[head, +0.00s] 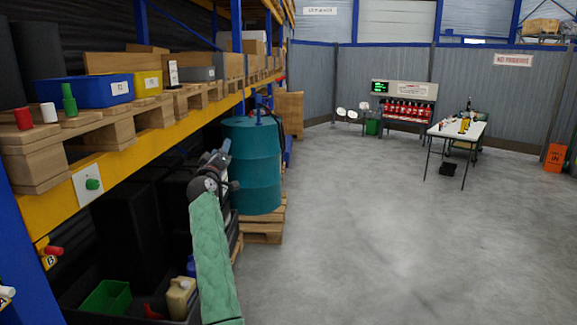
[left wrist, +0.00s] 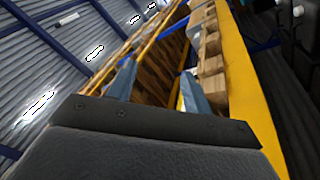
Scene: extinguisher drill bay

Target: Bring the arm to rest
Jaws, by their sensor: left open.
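My left arm (head: 211,255), in a pale green padded sleeve, reaches up from the bottom of the head view. My left gripper (head: 220,158) is at its far end, in front of the shelving and just left of the teal drum (head: 252,165) in the picture. In the left wrist view the two fingers of the left gripper (left wrist: 158,88) stand apart with nothing between them. Whether the gripper touches anything beside it is hard to tell. My right gripper is in neither view.
The yellow shelf beam (head: 150,135) runs close along the left. Pallets above it carry a blue bin (head: 85,92). A green crate (head: 106,298) sits low at left. The drum stands on a pallet (head: 262,232). Open floor (head: 380,250) lies right, with a table (head: 457,130) beyond.

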